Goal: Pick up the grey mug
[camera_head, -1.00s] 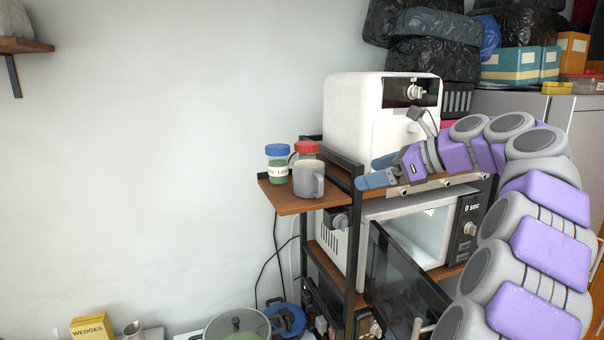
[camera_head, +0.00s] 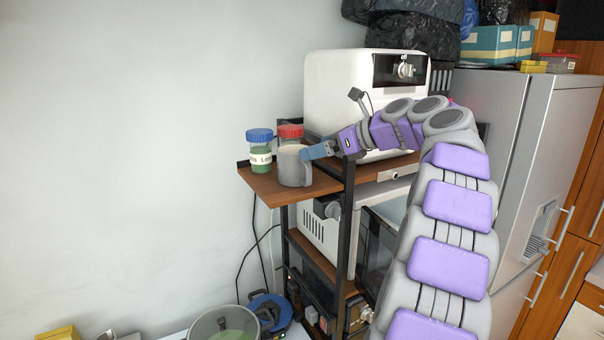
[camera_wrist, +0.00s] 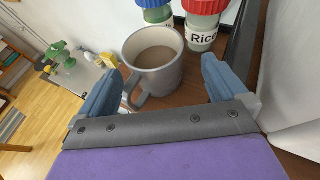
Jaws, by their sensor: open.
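The grey mug (camera_head: 294,168) stands upright on the small wooden side shelf (camera_head: 262,188). In the wrist view the mug (camera_wrist: 160,76) holds a light brown liquid, and its handle points toward my gripper's left finger. My gripper (camera_wrist: 160,88) is open, with one blue finger on each side of the near part of the mug. The right finger is clearly apart from the mug; I cannot tell if the left one touches the handle. In the head view my gripper (camera_head: 306,153) reaches the mug from the right and overlaps its edge.
A blue-lidded jar (camera_head: 259,150) and a red-lidded jar (camera_head: 290,133) labelled Rice stand close behind the mug. A white appliance (camera_head: 335,95) and a black rack post (camera_head: 348,205) are on the right. The shelf's front left is bare.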

